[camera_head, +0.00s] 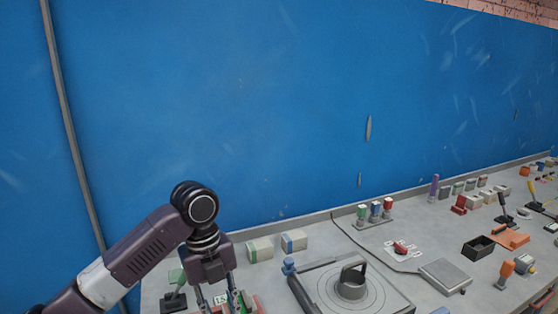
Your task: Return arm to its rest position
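My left arm comes in from the left and bends down at a dark, round joint over the near left part of the grey bench (324,234). My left gripper (229,298) points down at the bottom edge of the view. Its fingertips are cut off or hidden among small objects there, so I cannot tell how far apart they are or whether they hold anything. My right arm and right gripper are not in view.
A square plate with a ringed disc and grey handle (352,282) lies right of the gripper. A green-topped lever (175,289) stands close on its left. Two pale boxes (260,249) (294,242) stand behind. A black tray (478,248) and a grey flat box (444,275) lie farther right. A blue wall (250,110) backs the bench.

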